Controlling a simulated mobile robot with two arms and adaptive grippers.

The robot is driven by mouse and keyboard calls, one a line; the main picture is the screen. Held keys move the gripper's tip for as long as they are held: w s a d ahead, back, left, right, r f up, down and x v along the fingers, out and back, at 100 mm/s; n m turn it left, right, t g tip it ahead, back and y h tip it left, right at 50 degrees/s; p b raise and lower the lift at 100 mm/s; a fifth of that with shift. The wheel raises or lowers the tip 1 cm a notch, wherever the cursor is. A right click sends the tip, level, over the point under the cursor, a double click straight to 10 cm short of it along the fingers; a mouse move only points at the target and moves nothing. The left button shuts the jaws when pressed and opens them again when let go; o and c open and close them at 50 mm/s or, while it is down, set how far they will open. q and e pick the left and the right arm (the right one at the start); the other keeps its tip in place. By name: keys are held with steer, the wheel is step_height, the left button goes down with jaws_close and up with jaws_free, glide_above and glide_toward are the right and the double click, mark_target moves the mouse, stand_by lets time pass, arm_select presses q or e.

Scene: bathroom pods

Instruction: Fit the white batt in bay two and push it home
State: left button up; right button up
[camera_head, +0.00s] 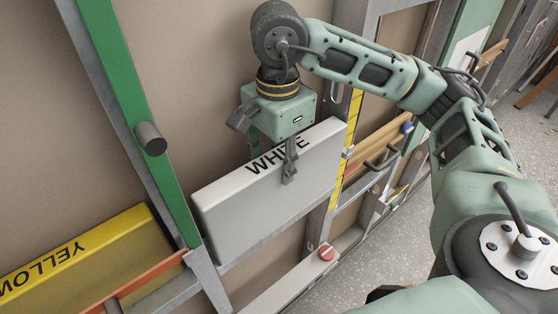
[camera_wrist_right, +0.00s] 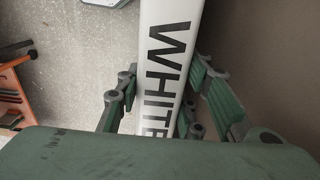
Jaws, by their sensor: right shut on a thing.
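The white batt (camera_head: 235,205) is a thick pale slab lettered "WHITE" on its top edge. It lies between a green-faced stud (camera_head: 135,95) on the left and a stud with a yellow marked strip (camera_head: 346,150) on the right, just above a grey metal cross rail (camera_head: 265,235). I cannot tell how deep it sits. My right gripper (camera_head: 271,153) is shut on the batt's upper edge from above, one finger on the front face and one behind. In the right wrist view the batt (camera_wrist_right: 172,20) runs between the fingers (camera_wrist_right: 165,95). My left gripper is out of view.
A yellow batt (camera_head: 90,255) lettered "YELLOW" sits in the bay to the left, with an orange bar (camera_head: 135,282) in front. A grey peg (camera_head: 150,139) sticks out from the green stud. A red button (camera_head: 327,253) is on the low ledge.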

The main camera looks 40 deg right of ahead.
steer(key=o, duration=1.4)
steer(key=shift+r, duration=6)
